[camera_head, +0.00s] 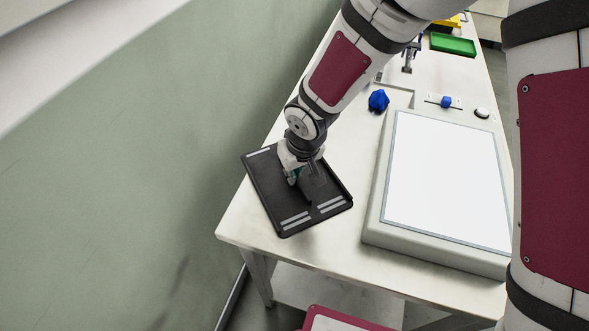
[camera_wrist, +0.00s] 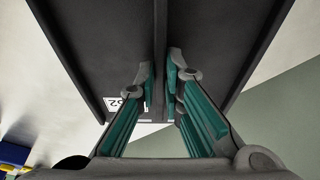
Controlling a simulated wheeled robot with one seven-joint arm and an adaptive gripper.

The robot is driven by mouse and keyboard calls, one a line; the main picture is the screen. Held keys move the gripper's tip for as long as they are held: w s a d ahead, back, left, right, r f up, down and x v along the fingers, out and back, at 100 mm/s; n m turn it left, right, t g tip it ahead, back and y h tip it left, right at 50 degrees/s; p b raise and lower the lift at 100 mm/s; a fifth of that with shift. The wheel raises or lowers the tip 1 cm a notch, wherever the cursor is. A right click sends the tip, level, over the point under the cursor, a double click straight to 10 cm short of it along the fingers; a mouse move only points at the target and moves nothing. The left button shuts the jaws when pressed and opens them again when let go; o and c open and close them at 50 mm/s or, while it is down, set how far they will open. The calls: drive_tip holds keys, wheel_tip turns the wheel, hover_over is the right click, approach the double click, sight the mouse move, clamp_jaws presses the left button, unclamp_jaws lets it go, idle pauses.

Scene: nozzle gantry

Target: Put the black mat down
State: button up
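The black mat (camera_head: 268,183) is a flat dark rectangle with a low rim and grey strips near its corners. It is at the near left end of the white table, its left part overlapping the table's left edge in the head view. My gripper (camera_head: 302,180) is over its middle. In the wrist view, the green-padded fingers of my gripper (camera_wrist: 162,74) close on the raised ridge along the middle of the mat (camera_wrist: 105,40). A white label shows on the mat. I cannot tell whether its underside touches the table.
A light panel (camera_head: 447,180) in a pale frame takes up the table's right side. A blue object (camera_head: 378,101), a blue knob (camera_head: 446,102) and a green tray (camera_head: 452,44) are farther back. The white table (camera_head: 335,247) is bare between mat and panel.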

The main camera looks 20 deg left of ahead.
sight(300, 185)
drive_tip(key=o, duration=0.3)
drive_tip(key=shift+r, duration=0.1)
drive_tip(key=v, duration=1.2)
drive_tip(key=shift+p, duration=0.4)
